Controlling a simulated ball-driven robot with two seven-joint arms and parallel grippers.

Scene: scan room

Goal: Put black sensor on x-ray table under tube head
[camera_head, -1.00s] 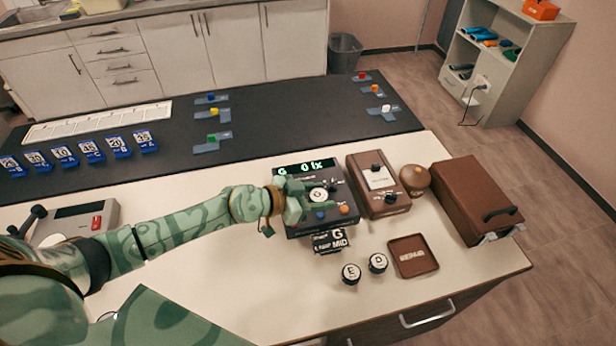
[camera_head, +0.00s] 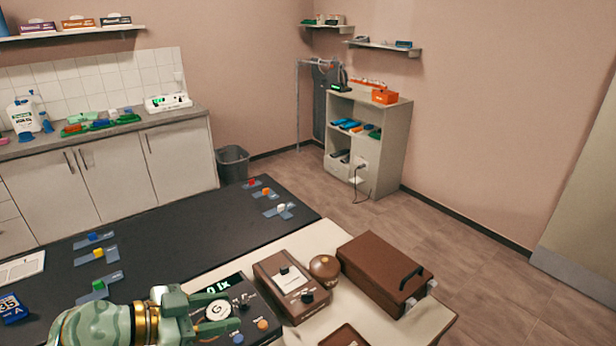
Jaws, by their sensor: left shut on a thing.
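My left gripper (camera_head: 228,312) is at the bottom of the head view, over a dark meter (camera_head: 251,312) whose green display reads "0 lx". Its fingers lie on either side of a round, white-topped piece marked G (camera_head: 218,311) and are shut on it. I cannot tell whether this piece is the black sensor, or whether it is lifted off the meter. No tube head shows. A long black tabletop (camera_head: 190,238) fills the left middle; I cannot tell if it is the x-ray table. My right gripper is not in view.
Beside the meter stand a brown box with a knob (camera_head: 290,285), a round brown object (camera_head: 324,267) and a brown case (camera_head: 384,268). Small coloured blocks on grey plates, such as a red one (camera_head: 252,182), lie along the black top. An open shelf unit (camera_head: 391,140) stands behind.

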